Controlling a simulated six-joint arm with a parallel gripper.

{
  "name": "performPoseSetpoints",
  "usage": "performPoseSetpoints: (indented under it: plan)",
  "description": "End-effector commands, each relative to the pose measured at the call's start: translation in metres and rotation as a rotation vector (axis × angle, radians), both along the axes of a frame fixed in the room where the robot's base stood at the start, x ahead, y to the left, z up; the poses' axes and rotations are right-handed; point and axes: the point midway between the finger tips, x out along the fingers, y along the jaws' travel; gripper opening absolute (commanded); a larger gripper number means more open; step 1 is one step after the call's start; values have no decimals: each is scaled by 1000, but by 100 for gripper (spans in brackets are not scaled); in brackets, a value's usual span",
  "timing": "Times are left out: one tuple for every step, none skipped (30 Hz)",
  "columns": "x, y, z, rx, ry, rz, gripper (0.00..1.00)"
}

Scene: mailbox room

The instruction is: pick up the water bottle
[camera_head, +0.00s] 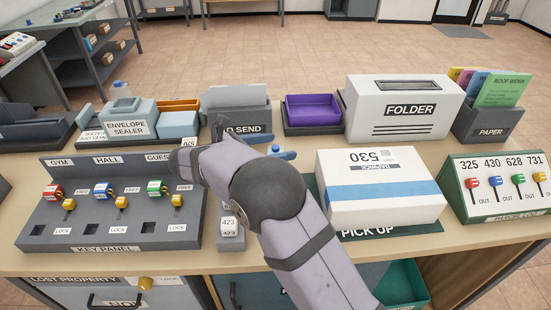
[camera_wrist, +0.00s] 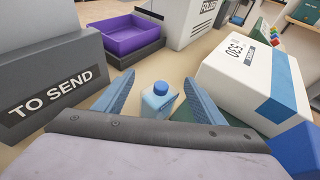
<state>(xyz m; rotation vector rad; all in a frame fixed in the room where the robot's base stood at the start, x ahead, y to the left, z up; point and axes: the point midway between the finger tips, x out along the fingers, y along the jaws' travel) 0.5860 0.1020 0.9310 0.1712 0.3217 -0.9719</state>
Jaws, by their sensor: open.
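The water bottle (camera_wrist: 158,101) has a blue cap and a pale body. In the wrist view it stands upright on the table between the two blue fingers of my gripper (camera_wrist: 155,95). The fingers are open, one on each side, and I cannot tell if either touches it.
The "TO SEND" box (camera_wrist: 50,88) is close on the left of the gripper. The white parcel (camera_wrist: 255,80) is close on the right. A purple tray (camera_head: 313,108) and the white folder box (camera_head: 402,108) stand behind. The key panel (camera_head: 108,205) is at the front left.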

Motion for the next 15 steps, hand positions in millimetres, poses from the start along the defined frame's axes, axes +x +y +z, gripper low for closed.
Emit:
performPoseSetpoints:
  plan:
    - [1, -1, 0, 0, 0, 0, 64]
    - [1, -1, -1, 0, 0, 1, 64]
    - [1, -1, -1, 0, 0, 1, 64]
    - [1, -1, -1, 0, 0, 1, 64]
    - [1, -1, -1, 0, 0, 1, 64]
    - [1, -1, -1, 0, 0, 1, 64]
    - [1, -1, -1, 0, 0, 1, 64]
    - [1, -1, -1, 0, 0, 1, 59]
    - [1, -1, -1, 0, 0, 1, 49]
    - [1, -1, -1, 0, 0, 1, 42]
    - [1, -1, -1, 0, 0, 1, 35]
    - [1, -1, -1, 0, 0, 1, 26]
    - [1, -1, -1, 0, 0, 1, 24]
    - [1, -1, -1, 0, 0, 1, 24]
    - [1, -1, 0, 1, -1, 1, 24]
